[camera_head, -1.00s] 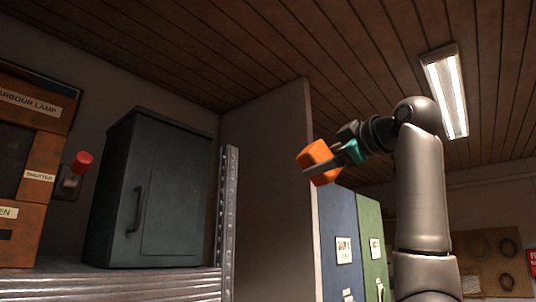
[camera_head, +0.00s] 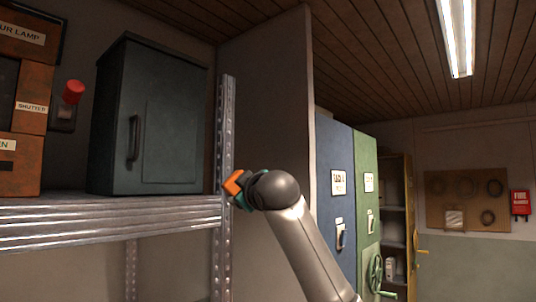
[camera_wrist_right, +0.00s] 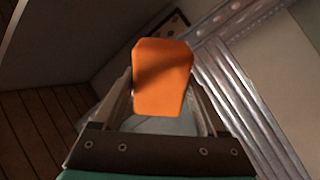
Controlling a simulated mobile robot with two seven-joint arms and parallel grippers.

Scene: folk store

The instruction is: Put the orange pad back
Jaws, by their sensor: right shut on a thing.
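The orange pad (camera_head: 233,182) is held up in the air by my right gripper (camera_head: 242,186), near the metal shelf's right upright. In the right wrist view the orange pad (camera_wrist_right: 163,78) sits between the two fingers of the right gripper (camera_wrist_right: 165,105), which is shut on it. In the head view my wrist hides most of the gripper and part of the pad. The dark grey cabinet (camera_head: 170,130) with a closed door and a handle stands on the shelf, left of the gripper. My left gripper is not in view.
The metal shelf (camera_head: 110,222) has a perforated upright (camera_head: 227,130) close to the gripper. An orange lamp box (camera_head: 22,110) and a red-knobbed lever (camera_head: 73,92) are left of the cabinet. Blue (camera_head: 335,190) and green (camera_head: 367,200) lockers stand at right.

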